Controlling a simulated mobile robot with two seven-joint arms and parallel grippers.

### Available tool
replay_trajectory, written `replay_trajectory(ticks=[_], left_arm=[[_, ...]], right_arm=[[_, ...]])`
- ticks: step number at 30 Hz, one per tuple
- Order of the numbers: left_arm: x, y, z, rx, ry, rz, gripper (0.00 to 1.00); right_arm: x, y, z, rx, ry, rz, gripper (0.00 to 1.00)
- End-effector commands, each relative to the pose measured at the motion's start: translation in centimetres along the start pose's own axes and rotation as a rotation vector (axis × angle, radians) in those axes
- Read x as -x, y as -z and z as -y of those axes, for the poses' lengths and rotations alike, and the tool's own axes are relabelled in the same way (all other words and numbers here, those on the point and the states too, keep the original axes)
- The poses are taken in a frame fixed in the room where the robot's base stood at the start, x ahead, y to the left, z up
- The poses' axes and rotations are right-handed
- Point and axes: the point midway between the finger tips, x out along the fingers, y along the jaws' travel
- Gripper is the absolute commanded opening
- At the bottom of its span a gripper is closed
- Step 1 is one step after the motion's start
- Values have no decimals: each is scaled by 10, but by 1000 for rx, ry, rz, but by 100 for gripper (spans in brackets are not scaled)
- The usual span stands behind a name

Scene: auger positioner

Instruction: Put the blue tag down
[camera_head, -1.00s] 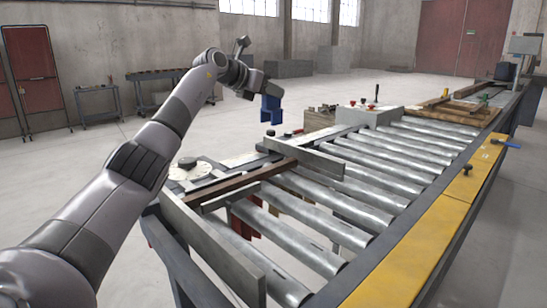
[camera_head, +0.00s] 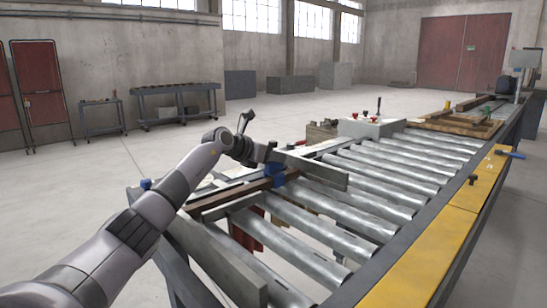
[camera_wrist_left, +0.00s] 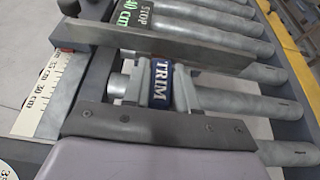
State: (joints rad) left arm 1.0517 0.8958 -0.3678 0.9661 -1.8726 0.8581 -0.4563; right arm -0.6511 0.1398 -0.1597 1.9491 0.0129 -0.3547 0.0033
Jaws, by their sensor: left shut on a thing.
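The blue tag (camera_head: 272,173) hangs from my left gripper in the head view, low at the brown board across the rollers, near the upright grey plate (camera_head: 318,170). In the left wrist view the tag (camera_wrist_left: 161,90) shows white letters "TRIM" and sits between the fingers of my left gripper (camera_wrist_left: 160,85), which is shut on it. The grey plate (camera_wrist_left: 150,45) runs just past the tag there. I cannot tell whether the tag touches the board or plate. My right gripper is not in view.
A scale strip (camera_wrist_left: 38,98) and a green "STOP 40 cm" display (camera_wrist_left: 130,10) show in the wrist view. A grey control box (camera_head: 372,127) stands behind. A yellow rail (camera_head: 430,250) lines the right side.

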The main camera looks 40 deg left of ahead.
Motion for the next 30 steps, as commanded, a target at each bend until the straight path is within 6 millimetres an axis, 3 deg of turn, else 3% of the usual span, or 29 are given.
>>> replay_trajectory(ticks=[18, 19, 21, 30], left_arm=[[-4, 10, 0, 0, 0, 1, 0], [-4, 9, 0, 0, 0, 1, 37], [-4, 9, 0, 0, 0, 1, 52], [-3, 7, 0, 0, 0, 2, 52]], right_arm=[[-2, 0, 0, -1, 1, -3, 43], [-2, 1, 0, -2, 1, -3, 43], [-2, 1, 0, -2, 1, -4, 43], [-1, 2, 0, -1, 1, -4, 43]])
